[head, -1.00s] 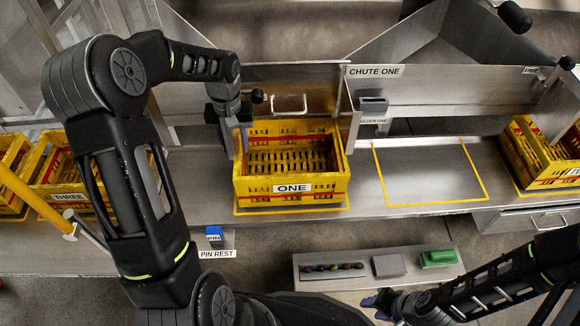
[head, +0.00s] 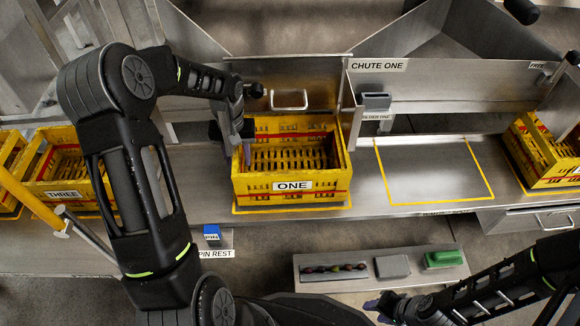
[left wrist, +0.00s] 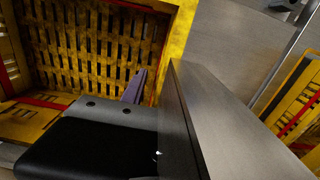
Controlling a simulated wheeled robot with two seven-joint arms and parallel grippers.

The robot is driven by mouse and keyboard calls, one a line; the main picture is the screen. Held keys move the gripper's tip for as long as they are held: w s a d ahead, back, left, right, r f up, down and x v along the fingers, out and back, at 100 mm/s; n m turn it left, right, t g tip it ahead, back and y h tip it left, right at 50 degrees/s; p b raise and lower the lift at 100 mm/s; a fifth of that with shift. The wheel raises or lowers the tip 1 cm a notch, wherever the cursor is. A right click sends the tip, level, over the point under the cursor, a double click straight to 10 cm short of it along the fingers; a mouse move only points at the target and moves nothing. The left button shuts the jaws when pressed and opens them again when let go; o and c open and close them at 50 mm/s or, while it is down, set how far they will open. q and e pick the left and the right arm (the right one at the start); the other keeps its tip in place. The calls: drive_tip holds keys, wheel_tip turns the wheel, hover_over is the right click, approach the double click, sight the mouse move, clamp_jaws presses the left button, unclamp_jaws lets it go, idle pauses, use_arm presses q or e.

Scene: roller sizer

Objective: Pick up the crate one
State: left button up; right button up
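The yellow crate one (head: 291,198), with a red stripe and a white "ONE" label, stands upright and empty-looking inside a yellow outline on the metal bench. My left gripper (head: 236,150) is at the crate's left wall. Its fingers are apart, one inside the crate and one outside, astride the left rim. In the left wrist view, the crate's slatted floor (left wrist: 90,45) and yellow rim show between a purplish fingertip inside and a broad grey finger outside. Contact with the wall is not clear. My right gripper (head: 378,306) is low at the bottom centre, its fingers too small to judge.
Crate three (head: 64,196) stands left, another yellow crate (head: 545,165) right. An empty outlined bay (head: 432,172) lies right of crate one. The chute panel (head: 450,95) and a holder (head: 376,101) stand behind. A blue pin (head: 212,232) and a small tray (head: 375,284) are in front.

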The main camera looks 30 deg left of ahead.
use_arm(q)
drive_tip(key=shift+f, duration=0.25)
idle(0.4)
clamp_jaws()
idle(1.3)
